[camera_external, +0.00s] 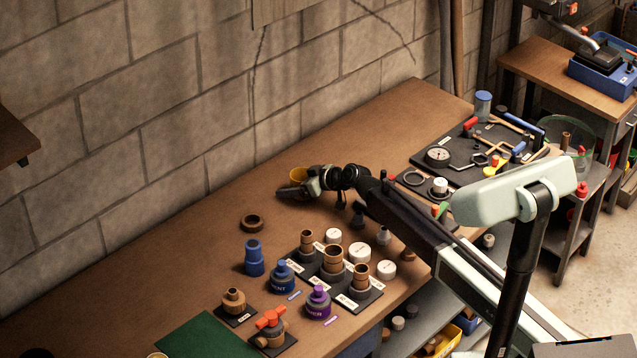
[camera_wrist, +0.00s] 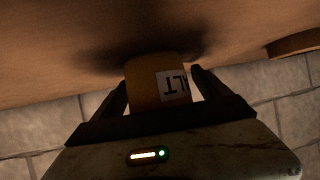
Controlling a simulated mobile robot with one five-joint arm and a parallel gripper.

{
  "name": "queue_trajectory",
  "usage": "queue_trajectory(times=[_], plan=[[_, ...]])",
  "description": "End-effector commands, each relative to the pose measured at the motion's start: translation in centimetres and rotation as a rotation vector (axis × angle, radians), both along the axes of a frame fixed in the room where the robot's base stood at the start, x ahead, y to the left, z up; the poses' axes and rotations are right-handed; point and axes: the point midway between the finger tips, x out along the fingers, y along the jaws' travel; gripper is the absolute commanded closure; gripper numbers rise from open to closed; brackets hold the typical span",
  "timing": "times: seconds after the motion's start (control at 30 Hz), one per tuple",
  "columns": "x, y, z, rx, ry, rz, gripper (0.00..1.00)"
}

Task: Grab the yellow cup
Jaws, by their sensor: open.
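The yellow cup (camera_external: 298,174) stands on the wooden bench near the block wall, partly hidden behind my gripper (camera_external: 293,190) in the external view. In the wrist view the cup (camera_wrist: 145,88) sits between the two dark fingers of my gripper (camera_wrist: 160,85), one on each side. A white label with black letters shows on its side, upside down in that view. The fingers are open. A thin gap shows between the cup and the right finger; whether the left finger touches it I cannot tell. The cup's lower part in the picture is hidden by the gripper body.
A brown ring (camera_external: 251,222) lies left of my gripper. Blue and purple bottles, brown fittings and white caps stand in front on the wooden bench (camera_external: 190,275). A black tool board (camera_external: 460,155) lies to the right. The block wall (camera_external: 200,110) rises close behind the cup.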

Motion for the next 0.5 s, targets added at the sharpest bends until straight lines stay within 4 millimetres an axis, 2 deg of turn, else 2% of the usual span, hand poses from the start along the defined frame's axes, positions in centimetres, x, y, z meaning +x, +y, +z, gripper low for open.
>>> queue_trajectory(times=[0.17,0.4,0.5], plan=[[-0.01,-0.03,0.09,0.0,0.0,-0.001,0.14],[-0.01,-0.06,0.09,0.0,0.0,-0.001,0.81],[0.0,-0.06,0.1,0.0,0.0,-0.001,0.82]])
